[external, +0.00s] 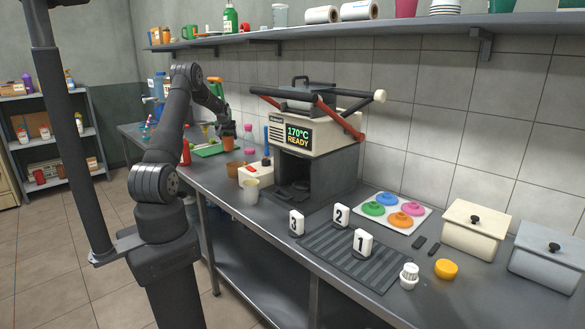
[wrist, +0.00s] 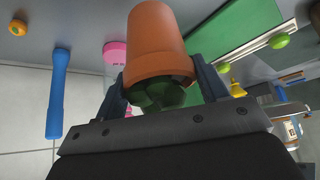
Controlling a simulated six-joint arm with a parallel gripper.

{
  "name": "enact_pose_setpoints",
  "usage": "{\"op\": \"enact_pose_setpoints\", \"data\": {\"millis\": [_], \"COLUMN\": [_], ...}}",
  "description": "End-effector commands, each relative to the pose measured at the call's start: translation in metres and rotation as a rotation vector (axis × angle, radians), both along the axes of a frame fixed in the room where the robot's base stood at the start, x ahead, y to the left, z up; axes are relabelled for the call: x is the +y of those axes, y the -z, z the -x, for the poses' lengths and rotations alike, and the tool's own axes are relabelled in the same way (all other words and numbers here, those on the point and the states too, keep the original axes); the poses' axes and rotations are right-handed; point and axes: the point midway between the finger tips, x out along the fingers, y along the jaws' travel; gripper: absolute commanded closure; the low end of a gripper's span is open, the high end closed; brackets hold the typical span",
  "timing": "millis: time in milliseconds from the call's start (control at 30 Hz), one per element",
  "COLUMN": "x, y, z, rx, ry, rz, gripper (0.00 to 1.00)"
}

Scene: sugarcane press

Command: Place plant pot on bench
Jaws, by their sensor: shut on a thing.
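The plant pot is terracotta with dark green leaves. In the wrist view the pot (wrist: 160,45) sits between the two fingers of my gripper (wrist: 160,90), which are shut on it. In the external view the small orange pot (external: 229,143) is just below my gripper (external: 228,132), over the far left part of the grey bench (external: 225,187). I cannot tell whether the pot touches the bench. The leaves are partly hidden by the pot rim and my gripper.
A green board (external: 208,149) lies to the left of the pot, a brown cup (external: 235,169) in front. A pink thing (wrist: 116,52) and a blue rod (wrist: 59,92) are nearby. The press (external: 315,135) stands to the right. A shelf (external: 350,30) runs above.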

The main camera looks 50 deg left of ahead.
Motion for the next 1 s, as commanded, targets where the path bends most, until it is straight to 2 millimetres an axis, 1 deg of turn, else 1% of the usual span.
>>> {"op": "enact_pose_setpoints", "data": {"millis": [33,100,200,333,500,567,833,967,1000], "x": [0.01,0.018,0.024,0.026,0.025,0.025,0.025,0.025,0.025], "y": [0.006,0.01,0.014,0.022,0.047,0.054,0.055,0.059,0.059], "z": [0.002,0.004,0.005,0.005,0.005,0.005,0.005,0.005,0.005], "rx": [-0.001,-0.001,-0.002,-0.001,0.001,0.0,-0.001,-0.001,0.0], "ry": [-0.003,-0.001,0.0,0.001,0.001,0.001,0.001,0.001,0.001], "rz": [0.0,-0.002,-0.001,-0.001,0.0,0.0,-0.002,-0.002,-0.001], "gripper": [0.65,0.65,0.65,0.65,0.65,0.65,0.65,0.65,0.26]}}
